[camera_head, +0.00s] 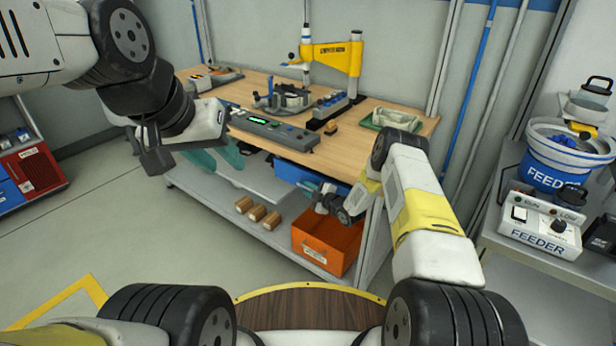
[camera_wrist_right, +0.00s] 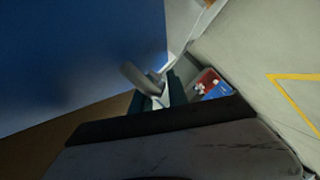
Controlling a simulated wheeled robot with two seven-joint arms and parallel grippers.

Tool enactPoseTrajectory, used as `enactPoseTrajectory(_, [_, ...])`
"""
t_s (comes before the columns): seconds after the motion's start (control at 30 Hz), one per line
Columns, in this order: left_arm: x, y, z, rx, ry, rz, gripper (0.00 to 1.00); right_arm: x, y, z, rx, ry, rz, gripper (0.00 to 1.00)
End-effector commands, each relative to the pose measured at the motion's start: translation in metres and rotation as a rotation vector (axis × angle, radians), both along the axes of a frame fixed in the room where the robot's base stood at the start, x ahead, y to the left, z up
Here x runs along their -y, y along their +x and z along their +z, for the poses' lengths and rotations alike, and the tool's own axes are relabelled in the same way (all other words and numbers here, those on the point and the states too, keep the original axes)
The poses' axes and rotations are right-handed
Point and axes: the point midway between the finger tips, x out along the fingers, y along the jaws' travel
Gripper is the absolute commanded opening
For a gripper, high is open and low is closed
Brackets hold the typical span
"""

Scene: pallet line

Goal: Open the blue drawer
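The blue drawer (camera_head: 290,171) sits under the right part of the workbench top, partly hidden behind my right arm and gripper. My right gripper (camera_head: 326,200) is in front of it, low and close to its front; I cannot tell whether they touch. In the right wrist view a large blue surface (camera_wrist_right: 80,60), likely the drawer, fills the left, close to the camera. A grey finger shows there beside it, but the finger gap is unclear. My left gripper (camera_head: 152,158) hangs in the air left of the bench, away from the drawer, its opening unclear.
An orange bin (camera_head: 318,252) and several brown blocks (camera_head: 257,213) are on the lower shelf (camera_head: 225,206). The bench top (camera_head: 365,143) holds a control box (camera_head: 265,128) and a yellow-armed stand (camera_head: 335,55). A feeder station (camera_head: 540,238) stands at the right.

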Motion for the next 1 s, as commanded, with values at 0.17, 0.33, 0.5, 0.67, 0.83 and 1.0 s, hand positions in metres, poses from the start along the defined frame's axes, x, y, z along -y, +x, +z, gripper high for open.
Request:
enactPoseTrajectory(0.17, [0.0000, 0.0000, 0.0000, 0.000, 0.000, 0.000, 0.36, -0.0010, 0.0015, 0.0000, 0.000, 0.001, -0.001, 0.20])
enactPoseTrajectory(0.33, [0.0000, 0.0000, 0.0000, 0.000, 0.000, 0.000, 0.36, -0.0009, 0.0014, 0.0000, 0.001, 0.000, -0.001, 0.04])
enactPoseTrajectory(0.5, [0.0000, 0.0000, 0.0000, 0.000, 0.000, 0.000, 0.36, -0.0007, 0.0014, 0.0001, 0.001, 0.000, -0.001, 0.00])
enactPoseTrajectory(0.67, [0.0000, 0.0000, 0.0000, 0.000, 0.000, 0.000, 0.36, -0.0006, 0.0014, 0.0001, 0.001, 0.000, -0.001, 0.00])
enactPoseTrajectory(0.83, [0.0000, 0.0000, 0.0000, 0.000, 0.000, 0.000, 0.36, -0.0004, 0.0014, 0.0001, 0.001, 0.000, -0.001, 0.00])
enactPoseTrajectory(1.0, [0.0000, 0.0000, 0.0000, 0.000, 0.000, 0.000, 0.36, -0.0004, 0.0014, 0.0002, 0.001, 0.000, -0.001, 0.00])
